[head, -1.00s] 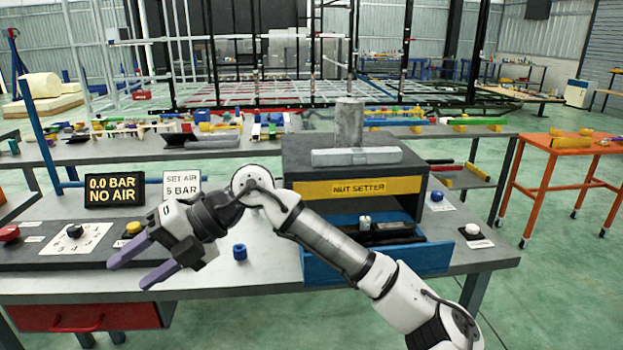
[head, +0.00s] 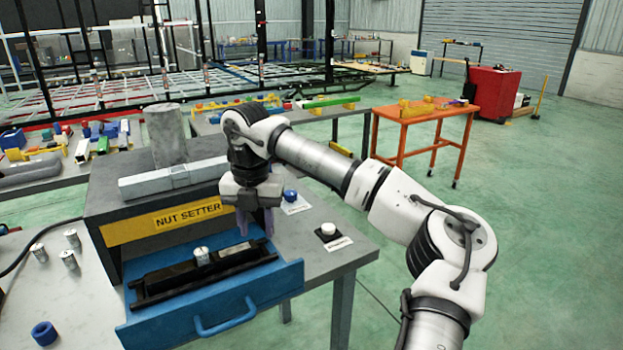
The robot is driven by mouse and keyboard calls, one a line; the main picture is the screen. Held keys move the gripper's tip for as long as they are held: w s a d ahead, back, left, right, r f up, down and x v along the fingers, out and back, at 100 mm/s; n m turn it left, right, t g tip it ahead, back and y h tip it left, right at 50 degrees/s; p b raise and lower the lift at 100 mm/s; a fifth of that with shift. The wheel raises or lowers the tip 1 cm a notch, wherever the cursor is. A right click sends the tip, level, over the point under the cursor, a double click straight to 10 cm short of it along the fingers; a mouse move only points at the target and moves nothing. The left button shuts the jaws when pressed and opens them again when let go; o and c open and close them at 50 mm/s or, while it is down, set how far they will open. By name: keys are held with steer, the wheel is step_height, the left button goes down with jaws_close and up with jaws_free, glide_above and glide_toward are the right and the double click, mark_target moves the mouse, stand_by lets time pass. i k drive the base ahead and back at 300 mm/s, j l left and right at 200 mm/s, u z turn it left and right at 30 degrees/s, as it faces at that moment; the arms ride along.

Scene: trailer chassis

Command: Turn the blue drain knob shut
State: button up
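The blue knob (head: 291,195) sits on a small white label plate on the bench, right of the nut setter box. The label is too small to read. My gripper (head: 255,231) points down with its two purple fingers apart and nothing visible between them. It hangs in front of the box, over or near the right end of the open blue drawer, left of the blue knob and apart from it in the picture. Its exact height is hard to tell.
The nut setter box (head: 108,215) has its blue drawer (head: 240,309) pulled out, holding a black tool (head: 165,275). A white-topped knob (head: 328,230) stands near the bench's right edge. An orange table (head: 428,116) stands behind.

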mark_target(290, 196)
steer(key=i+j+z, duration=0.15)
steer(key=i, duration=0.35)
steer(key=i+j+z, duration=0.15)
steer(key=i+j, duration=0.5)
steer(key=z, duration=0.05)
